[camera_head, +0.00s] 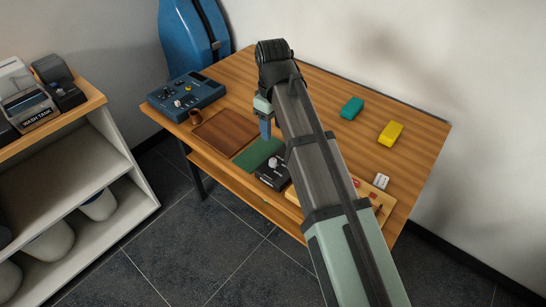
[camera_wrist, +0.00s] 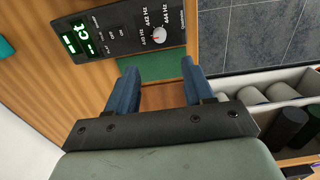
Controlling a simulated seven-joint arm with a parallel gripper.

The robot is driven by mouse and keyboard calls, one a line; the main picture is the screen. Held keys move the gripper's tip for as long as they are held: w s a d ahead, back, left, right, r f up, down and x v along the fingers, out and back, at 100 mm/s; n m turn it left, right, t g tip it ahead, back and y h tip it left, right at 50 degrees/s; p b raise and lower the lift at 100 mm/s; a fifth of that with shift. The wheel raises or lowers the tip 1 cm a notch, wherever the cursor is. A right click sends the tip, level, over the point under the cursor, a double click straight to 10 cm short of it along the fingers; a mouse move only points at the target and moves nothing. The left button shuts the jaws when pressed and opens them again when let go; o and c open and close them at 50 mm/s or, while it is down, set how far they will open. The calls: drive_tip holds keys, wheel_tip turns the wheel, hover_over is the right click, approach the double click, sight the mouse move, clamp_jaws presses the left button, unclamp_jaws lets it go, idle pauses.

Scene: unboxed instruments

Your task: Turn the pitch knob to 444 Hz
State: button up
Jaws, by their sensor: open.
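The pitch knob (camera_wrist: 158,34) is a small pale round knob at one end of a black tuner box (camera_wrist: 120,32). Labels reading 440 Hz, 442 Hz and 444 Hz sit around it, and a small red mark shows on its side near the 440 Hz label. A green lit display (camera_wrist: 76,39) is at the box's other end. In the head view the box (camera_head: 268,178) lies near the table's front edge, partly hidden by my arm. My gripper (camera_wrist: 160,74) is open and empty over a green mat (camera_wrist: 150,66), apart from the knob; its blue finger shows in the head view (camera_head: 265,128).
A blue device (camera_head: 187,97) with knobs, a brown board (camera_head: 224,132) and a small brown cup (camera_head: 196,116) are on the table's left. A teal block (camera_head: 351,107) and a yellow block (camera_head: 390,133) lie right of my arm. A white shelf (camera_head: 125,155) stands at left.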

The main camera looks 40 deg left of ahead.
sight(273, 160)
wheel_tip(273, 160, down, 13)
drive_tip(key=shift+f, duration=0.1)
idle(0.5)
drive_tip(key=shift+c, duration=0.5)
clamp_jaws()
